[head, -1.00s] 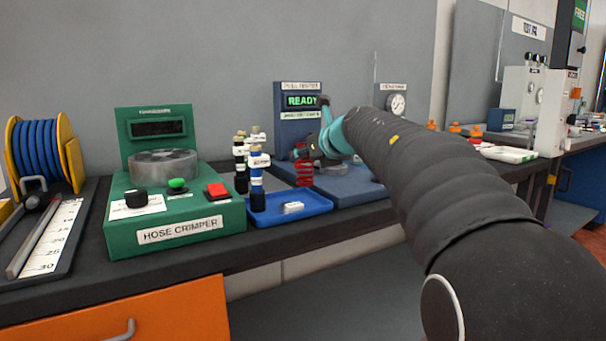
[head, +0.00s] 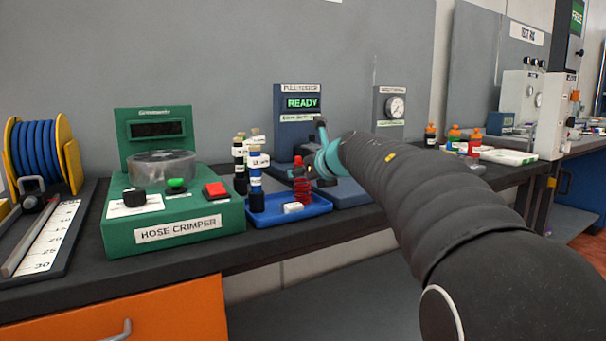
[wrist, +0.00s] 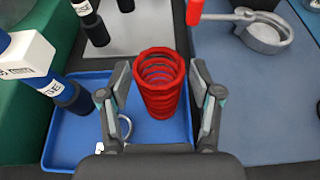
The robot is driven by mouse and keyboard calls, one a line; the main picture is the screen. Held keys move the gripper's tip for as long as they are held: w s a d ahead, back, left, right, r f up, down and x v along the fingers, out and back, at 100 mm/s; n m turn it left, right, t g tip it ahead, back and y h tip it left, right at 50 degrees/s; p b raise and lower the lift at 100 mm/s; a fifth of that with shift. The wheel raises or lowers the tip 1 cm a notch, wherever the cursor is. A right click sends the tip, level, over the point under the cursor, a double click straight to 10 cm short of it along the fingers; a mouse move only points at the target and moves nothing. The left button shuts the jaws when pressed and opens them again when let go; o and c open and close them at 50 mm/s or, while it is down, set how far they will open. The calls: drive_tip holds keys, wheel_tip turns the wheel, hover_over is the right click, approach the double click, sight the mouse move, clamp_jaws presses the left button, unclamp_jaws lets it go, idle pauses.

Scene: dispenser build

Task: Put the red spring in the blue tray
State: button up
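The red spring (head: 301,188) is upright over the blue tray (head: 262,217), toward its right side, and appears to stand on its floor. In the wrist view the spring (wrist: 160,88) is between the two fingers, with a narrow strip of blue tray (wrist: 65,140) showing on each side. My gripper (wrist: 160,88) is open around the spring, apart from it on both sides. In the head view my gripper (head: 308,172) is at the spring's upper part, and the arm hides part of the background.
A small white block (head: 293,207) lies in the tray, and a grey ring (wrist: 125,127) shows there. Blue-and-black fittings (head: 256,180) stand at the tray's left, beside the green hose crimper (head: 178,230). The pull tester (head: 300,125) stands behind.

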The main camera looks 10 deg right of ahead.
drive_tip(key=shift+r, duration=0.25)
drive_tip(key=v, duration=1.2)
drive_tip(key=shift+a, duration=0.1)
